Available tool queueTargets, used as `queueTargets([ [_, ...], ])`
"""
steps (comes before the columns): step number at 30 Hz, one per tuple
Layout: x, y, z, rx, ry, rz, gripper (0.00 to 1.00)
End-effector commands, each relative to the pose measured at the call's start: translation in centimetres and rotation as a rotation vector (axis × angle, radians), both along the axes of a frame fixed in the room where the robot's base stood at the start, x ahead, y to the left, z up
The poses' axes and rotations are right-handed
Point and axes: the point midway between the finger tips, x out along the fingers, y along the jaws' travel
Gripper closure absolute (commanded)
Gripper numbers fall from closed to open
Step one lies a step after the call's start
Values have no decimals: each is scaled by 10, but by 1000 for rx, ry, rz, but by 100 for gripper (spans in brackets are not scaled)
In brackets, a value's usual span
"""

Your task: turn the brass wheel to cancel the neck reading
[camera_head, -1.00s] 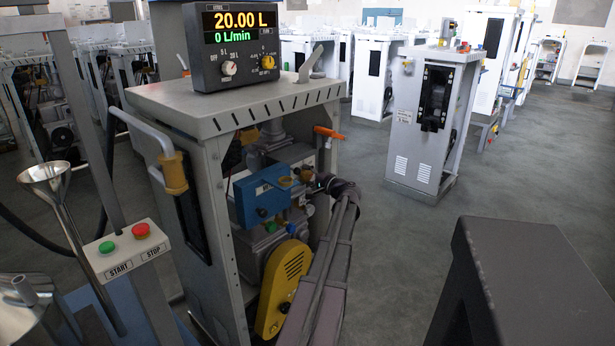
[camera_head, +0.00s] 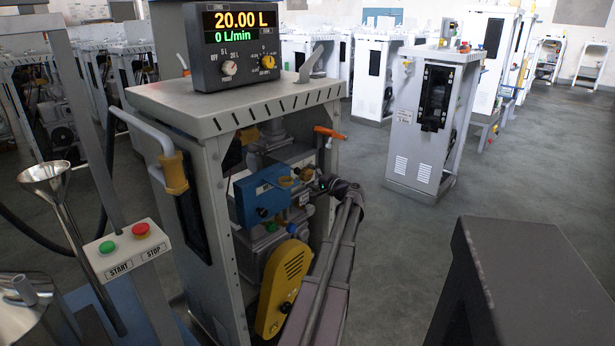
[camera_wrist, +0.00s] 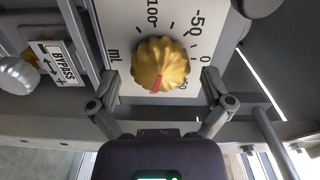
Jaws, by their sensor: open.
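The brass wheel (camera_wrist: 160,64) is a ribbed knob with a red mark on its lower edge. It sits on a white dial plate (camera_wrist: 128,28) marked "mL", with "100", "-50" and "0" readable. My gripper (camera_wrist: 161,84) is open, with one finger to the left of the wheel and one to the right. I cannot tell whether either finger touches it. In the head view my arm reaches into the grey dispenser frame (camera_head: 215,175), and my fingers are mostly hidden there. The display (camera_head: 240,28) on top reads 20.00 L and 0 L/min.
A BYPASS label (camera_wrist: 52,62) and a rounded grey knob (camera_wrist: 18,75) lie left of the dial. A blue housing (camera_head: 260,195), an orange lever (camera_head: 328,132) and a yellow cover (camera_head: 283,285) crowd the frame. Open floor (camera_head: 400,230) lies to the right.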

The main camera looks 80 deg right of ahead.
Motion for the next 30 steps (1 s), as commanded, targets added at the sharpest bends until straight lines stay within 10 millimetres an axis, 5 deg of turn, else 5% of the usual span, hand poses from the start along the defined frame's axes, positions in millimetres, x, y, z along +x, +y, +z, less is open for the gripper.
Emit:
queueTargets([
  [18, -79, 45, 0, 1, -1, -3, 0],
  [30, -91, 52, 0, 1, -1, -1, 0],
])
